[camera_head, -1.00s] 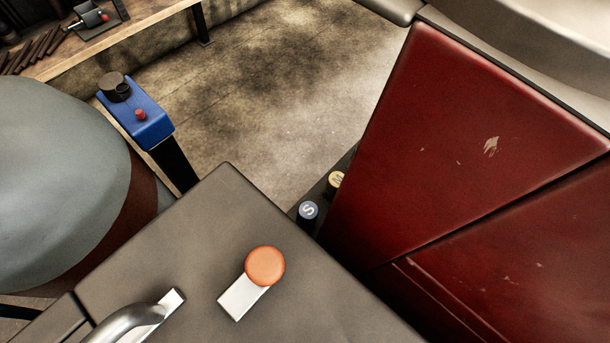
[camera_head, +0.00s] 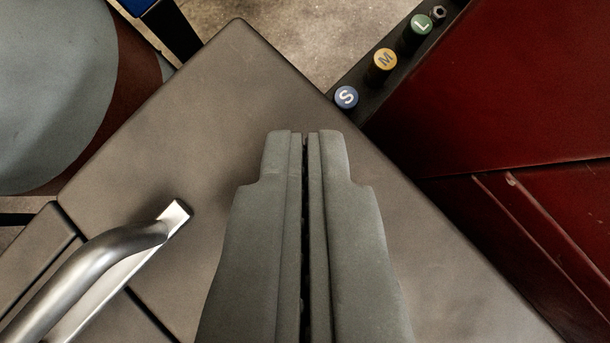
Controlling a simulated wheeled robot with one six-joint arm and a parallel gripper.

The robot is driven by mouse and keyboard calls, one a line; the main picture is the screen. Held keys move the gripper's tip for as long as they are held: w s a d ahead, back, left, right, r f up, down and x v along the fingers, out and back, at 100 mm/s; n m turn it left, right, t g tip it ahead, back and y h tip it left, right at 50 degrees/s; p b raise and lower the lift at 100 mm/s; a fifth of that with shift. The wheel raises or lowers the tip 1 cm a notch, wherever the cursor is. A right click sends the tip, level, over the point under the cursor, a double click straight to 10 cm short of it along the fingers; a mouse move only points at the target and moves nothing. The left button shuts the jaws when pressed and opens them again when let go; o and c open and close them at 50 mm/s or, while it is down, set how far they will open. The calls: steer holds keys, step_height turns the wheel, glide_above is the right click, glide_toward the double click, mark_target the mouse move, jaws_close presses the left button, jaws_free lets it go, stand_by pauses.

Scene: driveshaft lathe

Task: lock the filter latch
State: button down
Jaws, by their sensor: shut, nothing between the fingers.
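My gripper (camera_head: 305,138) points away from the camera over the grey cabinet top (camera_head: 235,75). Its two grey fingers are side by side with only a thin dark line between them, shut and empty. The filter latch, an orange round knob on a pale plate in the earlier frame, does not show now. The gripper covers the area where it was. I cannot tell whether the fingers touch it.
A curved metal handle (camera_head: 95,265) stands on the left of the grey surface. A pale rounded body (camera_head: 60,100) is at upper left.

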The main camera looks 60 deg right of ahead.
steer(key=shift+x, duration=1.65)
steer(key=shift+a, duration=0.1)
steer(key=shift+w+a, duration=0.2)
steer(key=shift+a, duration=0.6)
steer(key=shift+w+a, duration=0.25)
steer(key=shift+a, duration=0.6)
steer(key=shift+r, duration=0.1)
